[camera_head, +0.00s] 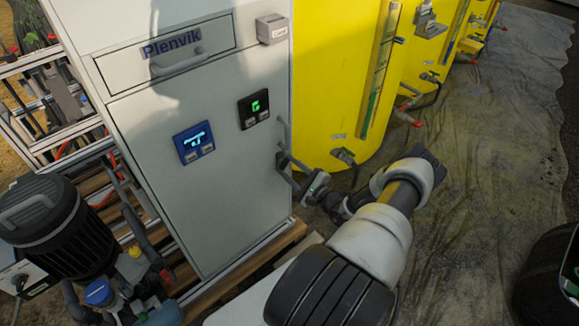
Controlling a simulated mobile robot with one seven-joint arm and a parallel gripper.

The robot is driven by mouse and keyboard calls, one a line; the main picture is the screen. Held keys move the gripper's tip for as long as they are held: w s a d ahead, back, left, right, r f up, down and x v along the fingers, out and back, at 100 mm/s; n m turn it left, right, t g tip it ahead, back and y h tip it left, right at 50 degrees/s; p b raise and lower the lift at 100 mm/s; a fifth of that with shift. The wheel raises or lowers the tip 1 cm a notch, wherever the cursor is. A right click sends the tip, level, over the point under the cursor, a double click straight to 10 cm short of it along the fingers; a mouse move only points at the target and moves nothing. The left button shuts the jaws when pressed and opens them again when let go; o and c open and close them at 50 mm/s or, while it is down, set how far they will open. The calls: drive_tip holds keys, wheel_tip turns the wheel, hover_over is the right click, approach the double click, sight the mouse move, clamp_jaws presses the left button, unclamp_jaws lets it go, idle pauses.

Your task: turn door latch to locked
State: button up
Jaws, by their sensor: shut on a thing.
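The door latch (281,158) is at the right edge of the grey cabinet door (225,205), below a vertical bar that looks like the door handle (284,131). My gripper (286,162) reaches it from the lower right and is shut on it. The fingers cover much of the latch, so its exact angle is hard to tell. The door looks flush with the cabinet front.
A drawer (165,55) marked Plenvik sits above the door. The door carries a blue panel (194,142) and a black display (254,108). Yellow tanks (345,70) with valves stand close on the right. A black pump (58,225) and pipes stand at lower left.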

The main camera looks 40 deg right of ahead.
drive_tip(key=n+p, duration=0.1)
drive_tip(key=n, duration=0.3)
drive_tip(key=shift+n, duration=0.3)
drive_tip(key=shift+f+n+p, duration=0.15)
drive_tip(key=shift+n+p, duration=0.35)
drive_tip(key=shift+n, duration=1.3)
drive_tip(key=o, duration=1.1)
drive_tip(key=shift+c, duration=0.2)
drive_tip(key=s+d+p, duration=0.1)
drive_tip(key=s, duration=1.6)
drive_tip(key=shift+s+d+p, duration=0.15)
drive_tip(key=shift+s+p, duration=0.05)
drive_tip(key=shift+p, duration=0.15)
